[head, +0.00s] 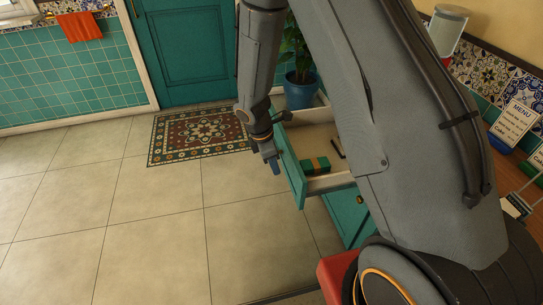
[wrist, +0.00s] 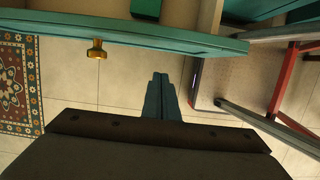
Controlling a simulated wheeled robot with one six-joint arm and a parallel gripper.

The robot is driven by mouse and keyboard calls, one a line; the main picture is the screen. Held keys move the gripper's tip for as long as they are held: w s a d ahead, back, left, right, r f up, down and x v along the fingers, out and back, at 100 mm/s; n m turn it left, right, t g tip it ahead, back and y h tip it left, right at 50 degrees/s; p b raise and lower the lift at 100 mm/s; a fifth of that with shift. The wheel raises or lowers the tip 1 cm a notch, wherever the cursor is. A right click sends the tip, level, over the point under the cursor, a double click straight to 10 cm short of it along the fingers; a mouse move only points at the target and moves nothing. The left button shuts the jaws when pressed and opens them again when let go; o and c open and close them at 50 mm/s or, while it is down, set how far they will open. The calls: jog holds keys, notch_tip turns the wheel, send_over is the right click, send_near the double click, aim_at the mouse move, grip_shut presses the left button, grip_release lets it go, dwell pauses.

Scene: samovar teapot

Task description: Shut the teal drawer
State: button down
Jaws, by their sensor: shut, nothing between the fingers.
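The teal drawer (head: 290,174) stands pulled out of its cabinet, its front panel facing the open floor. A green box with an orange band (head: 315,165) and a small dark item lie inside. My gripper (head: 274,167) is shut and empty, outside the drawer in front of its panel. In the wrist view the panel (wrist: 190,42) crosses the top, with a brass knob (wrist: 97,50) left of my closed fingers (wrist: 160,78). The fingertips appear just short of the panel there; I cannot tell whether they touch. My arm hides the drawer's right part in the head view.
A potted plant in a blue pot (head: 300,92) stands behind the drawer. A patterned rug (head: 198,136) lies at the back left, before a teal door (head: 195,50). The tiled floor at left is clear. A red frame (wrist: 283,80) stands right of the drawer in the wrist view.

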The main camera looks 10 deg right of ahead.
jog(key=d+p, duration=0.1)
jog(key=d, duration=0.3)
jog(key=shift+f, duration=0.2)
